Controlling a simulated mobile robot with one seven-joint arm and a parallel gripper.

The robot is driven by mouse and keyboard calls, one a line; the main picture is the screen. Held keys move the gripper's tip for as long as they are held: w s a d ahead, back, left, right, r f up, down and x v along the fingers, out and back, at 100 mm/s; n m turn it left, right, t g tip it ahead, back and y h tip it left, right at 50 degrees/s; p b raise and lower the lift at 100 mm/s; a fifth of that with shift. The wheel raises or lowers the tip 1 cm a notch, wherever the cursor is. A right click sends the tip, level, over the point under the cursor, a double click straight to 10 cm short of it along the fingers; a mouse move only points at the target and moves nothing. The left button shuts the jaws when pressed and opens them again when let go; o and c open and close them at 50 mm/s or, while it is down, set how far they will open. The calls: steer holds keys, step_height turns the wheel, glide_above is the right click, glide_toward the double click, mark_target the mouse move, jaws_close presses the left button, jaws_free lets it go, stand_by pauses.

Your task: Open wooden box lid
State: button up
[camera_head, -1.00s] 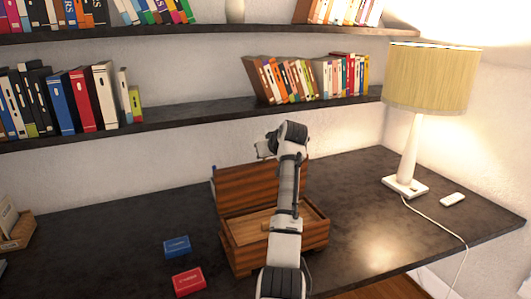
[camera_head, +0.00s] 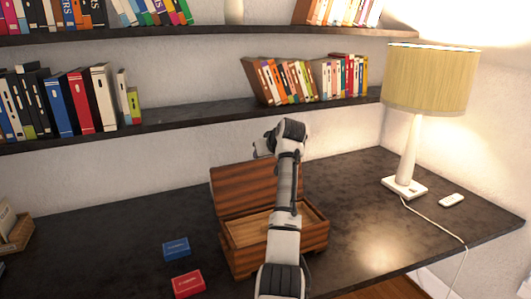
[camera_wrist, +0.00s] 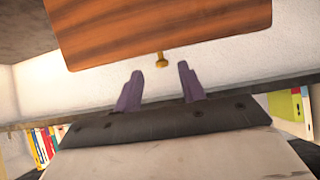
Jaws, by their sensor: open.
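The wooden box (camera_head: 245,261) stands on the dark desk with its striped lid (camera_head: 238,187) raised, leaning back toward the wall. Its light wooden inside shows, partly hidden by my arm. My gripper (camera_wrist: 160,88) is open and empty in the wrist view. The lid panel (camera_wrist: 160,28) fills the top of that view, with a small brass knob (camera_wrist: 161,60) at its edge, just beyond and between the two purple fingers. I see no contact between fingers and lid. In the head view my arm reaches over the box and its fingers are hard to make out.
A blue card box (camera_head: 176,247) and a red card box (camera_head: 188,284) lie left of the wooden box. A lamp (camera_head: 405,188) with a cord and a white remote (camera_head: 452,200) are at the right.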

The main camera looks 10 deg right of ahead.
steer(key=b+v, duration=0.5)
steer(key=v, duration=0.9)
